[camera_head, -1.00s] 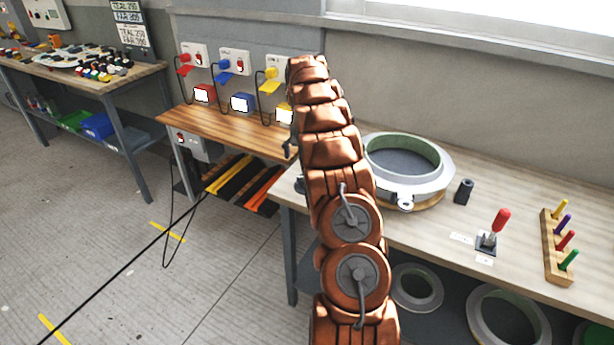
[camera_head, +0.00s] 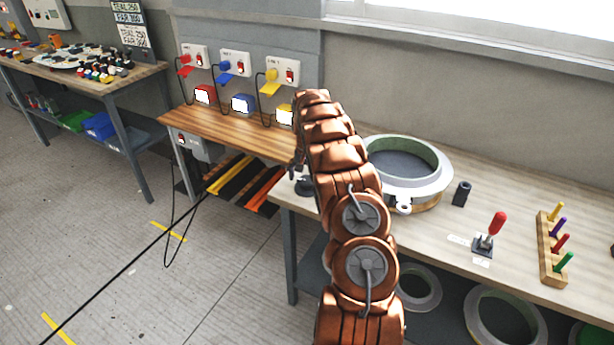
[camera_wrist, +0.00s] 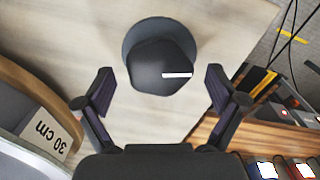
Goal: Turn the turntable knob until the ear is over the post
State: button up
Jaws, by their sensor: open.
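The dark knob (camera_wrist: 161,66), with a white line on its top and a round base, stands in the wrist view ahead of my gripper (camera_wrist: 159,78). My gripper is open, its two fingers apart on either side of the knob's near part, with no clear contact. In the head view the knob (camera_head: 304,187) shows just left of my arm. The turntable carries a pale ring mould (camera_head: 432,184) with a green inner wall. Its ear (camera_head: 404,206), a small lug with a hole, points to the front. The dark post (camera_head: 462,193) stands right of the ring, apart from the ear.
A red-handled clamp (camera_head: 490,237) and a wooden rack with coloured pegs (camera_head: 552,245) stand on the bench to the right. A wooden shelf with coloured boxes (camera_head: 242,102) adjoins at left.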

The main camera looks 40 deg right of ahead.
jog(key=shift+c, duration=0.3)
jog(key=shift+d, duration=0.1)
jog(key=c, duration=1.1)
jog(key=shift+f, duration=0.1)
